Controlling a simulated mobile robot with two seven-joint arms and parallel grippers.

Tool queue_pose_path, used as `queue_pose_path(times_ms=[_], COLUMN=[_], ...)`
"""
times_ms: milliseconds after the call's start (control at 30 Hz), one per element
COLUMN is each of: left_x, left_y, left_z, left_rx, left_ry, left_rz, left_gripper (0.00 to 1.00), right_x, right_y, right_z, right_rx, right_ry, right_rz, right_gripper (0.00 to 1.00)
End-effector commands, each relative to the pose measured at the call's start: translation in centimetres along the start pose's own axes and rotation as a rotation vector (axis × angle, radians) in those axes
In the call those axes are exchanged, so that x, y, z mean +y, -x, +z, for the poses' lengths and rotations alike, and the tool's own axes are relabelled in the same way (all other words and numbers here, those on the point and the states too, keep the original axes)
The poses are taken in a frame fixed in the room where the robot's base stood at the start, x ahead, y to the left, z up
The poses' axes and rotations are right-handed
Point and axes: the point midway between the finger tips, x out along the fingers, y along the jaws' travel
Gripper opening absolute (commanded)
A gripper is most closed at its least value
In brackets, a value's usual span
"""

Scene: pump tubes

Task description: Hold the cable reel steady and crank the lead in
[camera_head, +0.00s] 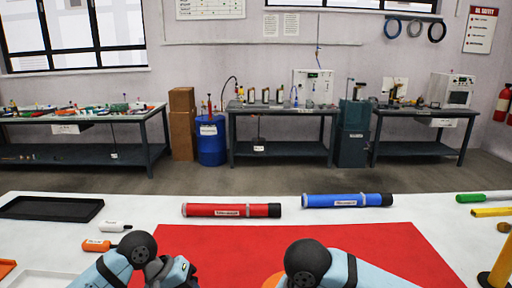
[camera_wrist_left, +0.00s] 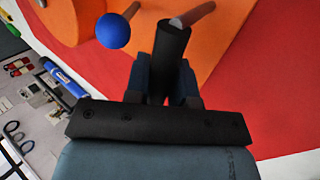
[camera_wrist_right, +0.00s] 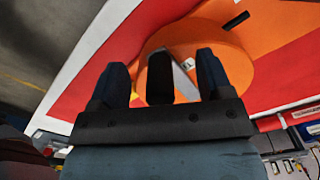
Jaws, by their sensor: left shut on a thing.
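The orange cable reel shows only as a sliver (camera_head: 272,282) between my arms in the head view. In the left wrist view its orange body (camera_wrist_left: 235,30) fills the top, with a blue ball (camera_wrist_left: 113,31) in front. My left gripper (camera_wrist_left: 168,80) is shut on a black handle (camera_wrist_left: 172,50) with a metal tip. In the right wrist view the reel is an orange disc (camera_wrist_right: 225,45). My right gripper (camera_wrist_right: 162,75) is open, its fingers either side of a black grip (camera_wrist_right: 160,80) with gaps visible. A silver arm (camera_wrist_right: 184,66) shows behind the grip.
A red mat (camera_head: 380,250) covers the middle of the white table. Red (camera_head: 230,210) and blue (camera_head: 345,200) tubes lie along its far edge. A black tray (camera_head: 50,208) and orange and white bottles (camera_head: 97,245) are at left; green (camera_head: 480,197) and yellow tools are at right.

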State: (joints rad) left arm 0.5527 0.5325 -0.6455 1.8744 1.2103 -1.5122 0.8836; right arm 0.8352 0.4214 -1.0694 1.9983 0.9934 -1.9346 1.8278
Motion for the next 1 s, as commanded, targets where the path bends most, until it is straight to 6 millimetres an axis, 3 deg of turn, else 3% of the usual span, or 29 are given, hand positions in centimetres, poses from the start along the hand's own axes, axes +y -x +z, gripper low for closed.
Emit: queue_pose_path(times_ms=[233, 800, 1000], left_x=[0.0, 0.0, 0.0], left_y=[0.0, 0.0, 0.0], left_z=[0.0, 0.0, 0.0], left_rx=[-0.001, 0.000, 0.000], left_ry=[0.001, 0.001, 0.001], left_rz=[0.000, 0.000, 0.000], left_gripper=[0.00, 0.00, 0.00], right_x=[0.0, 0.0, 0.0], right_y=[0.5, 6.2, 7.0], right_z=[0.0, -0.1, 0.0], right_rx=[0.001, 0.002, 0.000], right_ry=[0.000, 0.000, 0.000], right_rz=[0.000, 0.000, 0.002], right_gripper=[0.72, 0.72, 0.72])
